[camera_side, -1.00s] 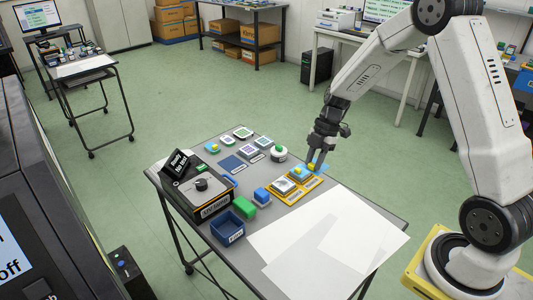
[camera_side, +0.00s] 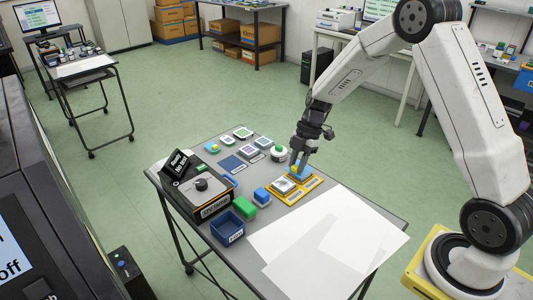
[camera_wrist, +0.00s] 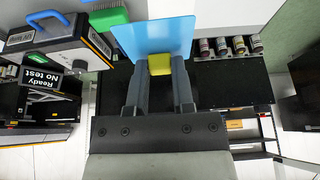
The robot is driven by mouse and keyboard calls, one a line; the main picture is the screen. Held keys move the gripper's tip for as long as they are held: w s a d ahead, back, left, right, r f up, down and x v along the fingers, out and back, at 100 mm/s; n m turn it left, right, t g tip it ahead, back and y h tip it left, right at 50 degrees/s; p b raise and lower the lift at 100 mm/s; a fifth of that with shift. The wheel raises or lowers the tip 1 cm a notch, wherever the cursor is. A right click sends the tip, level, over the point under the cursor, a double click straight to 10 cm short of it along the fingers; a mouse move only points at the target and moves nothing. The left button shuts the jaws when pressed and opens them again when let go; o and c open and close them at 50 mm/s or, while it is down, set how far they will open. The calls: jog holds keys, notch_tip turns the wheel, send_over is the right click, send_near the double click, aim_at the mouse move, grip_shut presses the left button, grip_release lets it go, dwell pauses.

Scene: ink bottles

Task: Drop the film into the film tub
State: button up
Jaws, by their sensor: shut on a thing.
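My gripper (camera_side: 299,163) is shut on the yellow tab of the light-blue film, above the yellow tray (camera_side: 309,191) in the side view. In the wrist view, my gripper (camera_wrist: 160,66) has the yellow tab between its two fingers, and the film (camera_wrist: 153,36) spreads out past the fingertips. The film is small and partly hidden by my fingers in the side view. The film tub appears to be the open dark-blue box (camera_side: 228,227) at the table's front left, apart from my gripper. Its inside looks empty.
A black tester (camera_side: 200,187) with a sign stands behind the tub. White sheets (camera_side: 325,240) cover the right of the table. Several small square items line the back.

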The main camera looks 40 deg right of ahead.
jog(key=w+a+f, duration=0.4)
jog(key=a+f, duration=0.1)
jog(key=a, duration=0.5)
jog(key=w+a+f, duration=0.4)
jog(key=a+f, duration=0.1)
jog(key=a, duration=0.5)
jog(key=shift+w+a+f, duration=0.2)
jog(key=shift+w+f, duration=0.05)
jog(key=shift+f, duration=0.2)
jog(key=shift+f, duration=1.75)
jog(key=o, duration=1.3)
jog(key=shift+c, duration=0.2)
